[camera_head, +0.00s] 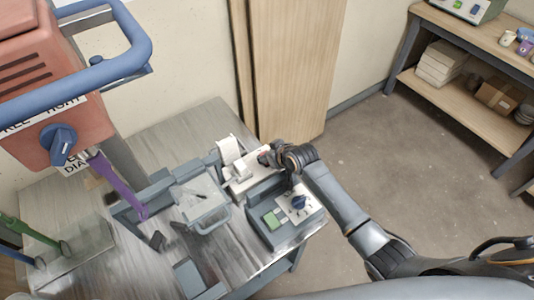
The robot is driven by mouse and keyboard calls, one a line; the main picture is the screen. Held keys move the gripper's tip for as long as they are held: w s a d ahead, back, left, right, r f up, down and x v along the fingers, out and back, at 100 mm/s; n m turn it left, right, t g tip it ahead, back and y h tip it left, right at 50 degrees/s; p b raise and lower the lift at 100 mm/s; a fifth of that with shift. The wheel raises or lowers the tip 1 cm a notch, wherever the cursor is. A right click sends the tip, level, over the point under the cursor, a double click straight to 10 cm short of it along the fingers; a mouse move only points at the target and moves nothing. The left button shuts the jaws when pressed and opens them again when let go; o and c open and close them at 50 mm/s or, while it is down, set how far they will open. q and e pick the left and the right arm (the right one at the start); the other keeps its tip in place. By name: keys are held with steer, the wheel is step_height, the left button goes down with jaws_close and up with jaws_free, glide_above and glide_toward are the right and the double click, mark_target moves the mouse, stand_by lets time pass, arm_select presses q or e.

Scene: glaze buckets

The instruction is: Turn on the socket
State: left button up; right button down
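A white unit (240,183) that looks like the socket sits on the grey table behind a grey control box. A raised white piece (229,149) stands at its back. My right arm comes in from the right, and its dark gripper (268,156) is at the right end of the white unit. Fingers and contact are too small to make out, so I cannot tell whether it is open or shut. A small reddish spot shows by the fingertips; the switch itself is not clear. My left gripper is not in view.
The grey control box (272,231) has a green button and a blue knob, close below my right arm. A grey machine with a handle (208,216) stands left of it. A red machine with a blue tube frame (48,85) fills the upper left. Wooden shelves (460,98) stand at right.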

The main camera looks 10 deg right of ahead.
steer(key=shift+w+a, duration=0.2)
steer(key=shift+w, duration=0.2)
steer(key=shift+w+r, duration=0.15)
steer(key=shift+r, duration=0.15)
steer(key=shift+r, duration=0.2)
steer(key=shift+s+f+v, duration=0.15)
steer(key=shift+v, duration=1.75)
steer(key=shift+s+f+v, duration=0.1)
steer(key=shift+f+v, duration=0.05)
steer(key=shift+v, duration=1.8)
steer(key=shift+d, duration=0.15)
